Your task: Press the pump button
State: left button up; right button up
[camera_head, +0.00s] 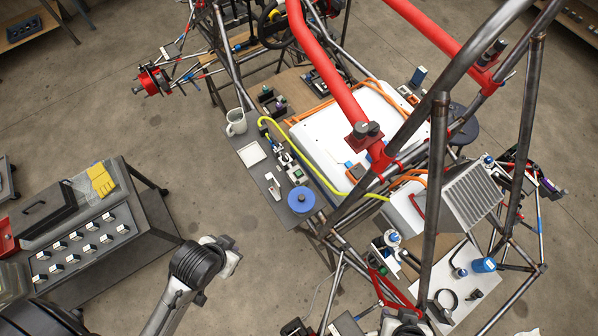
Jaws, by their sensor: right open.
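A dark control panel (82,243) on the cart at left carries several pale, button-like switches in rows. Their labels are too small to read, so I cannot tell which is the pump button. My left arm comes up from the lower left. Its end part (226,254) is right of the panel over bare floor, and its fingers cannot be made out. My right arm enters at the bottom edge, right of centre, beside the tube chassis (437,180). My right gripper (394,319) is mostly cut off there, open and well away from the panel.
Yellow gloves (101,179) lie on a clear-lidded case behind the panel. A dark bench (262,178) holds a white mug (236,121) and a blue disc (302,200). Red and bare tubes crowd the right side. Bare floor (200,190) lies between cart and bench.

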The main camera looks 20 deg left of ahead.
pick_arm(q)
grip_shut()
jog(key=shift+a, duration=0.15)
dwell(0.8)
